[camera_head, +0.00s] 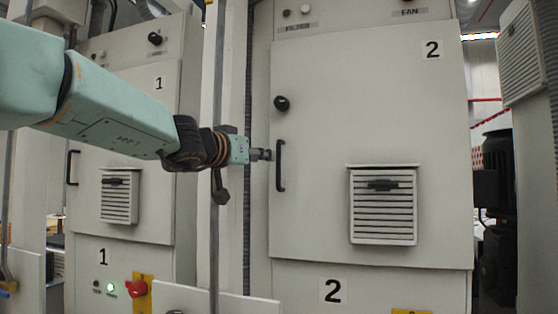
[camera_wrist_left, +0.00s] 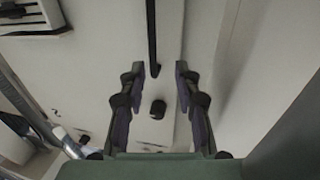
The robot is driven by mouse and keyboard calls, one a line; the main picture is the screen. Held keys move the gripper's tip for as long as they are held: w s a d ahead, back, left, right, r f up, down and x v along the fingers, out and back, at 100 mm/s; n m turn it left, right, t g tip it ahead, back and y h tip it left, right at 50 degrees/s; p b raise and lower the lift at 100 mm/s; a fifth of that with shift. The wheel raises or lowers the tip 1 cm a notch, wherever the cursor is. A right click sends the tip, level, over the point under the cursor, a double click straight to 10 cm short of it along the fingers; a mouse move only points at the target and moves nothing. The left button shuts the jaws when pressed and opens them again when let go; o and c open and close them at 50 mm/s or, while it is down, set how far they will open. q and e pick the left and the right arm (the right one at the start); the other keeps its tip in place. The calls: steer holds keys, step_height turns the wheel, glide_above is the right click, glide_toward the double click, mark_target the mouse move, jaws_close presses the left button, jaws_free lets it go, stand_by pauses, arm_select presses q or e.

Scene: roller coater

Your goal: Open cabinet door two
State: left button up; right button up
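Cabinet door two (camera_head: 350,115) is a large pale panel marked "2" at its top right, and it looks closed. Its black vertical bar handle (camera_head: 281,166) is near the door's left edge. My left gripper (camera_head: 268,155) reaches in from the left, with its tips close beside the handle. In the left wrist view my left gripper (camera_wrist_left: 161,68) is open. The end of the handle (camera_wrist_left: 152,35) shows at the gap between the fingertips, nearer the left finger. I cannot tell whether they touch. My right gripper is in neither view.
A round black knob (camera_head: 282,103) sits above the handle. A louvred vent (camera_head: 383,232) projects from the door. Cabinet one (camera_head: 150,90) stands to the left, behind a pale upright post (camera_head: 209,75). A dark machine (camera_head: 497,185) stands to the right.

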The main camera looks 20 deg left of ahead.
mark_target(277, 156)
arm_select(q)
steer(key=p+x, duration=0.5)
steer(key=x, duration=0.2)
steer(key=shift+w+d, duration=0.1)
steer(key=shift+w, duration=0.05)
steer(key=shift+w+d, duration=0.15)
steer(key=shift+d, duration=0.05)
steer(key=shift+d+r, duration=0.2)
steer(key=shift+d, duration=0.15)
steer(key=shift+s+d+r, duration=0.15)
steer(key=shift+s+d, duration=0.1)
steer(key=shift+s, duration=0.15)
steer(key=shift+w+a, duration=0.1)
steer(key=shift+a, duration=0.3)
steer(key=shift+c, duration=0.3)
steer(key=shift+w+a+f, duration=0.25)
steer(key=shift+w+f, duration=0.1)
steer(key=c, duration=0.3)
steer(key=shift+s+d+r, duration=0.25)
steer(key=shift+d, duration=0.25)
jaws_close()
steer(key=shift+a, duration=0.25)
steer(key=shift+w, duration=0.15)
steer(key=shift+d, duration=0.1)
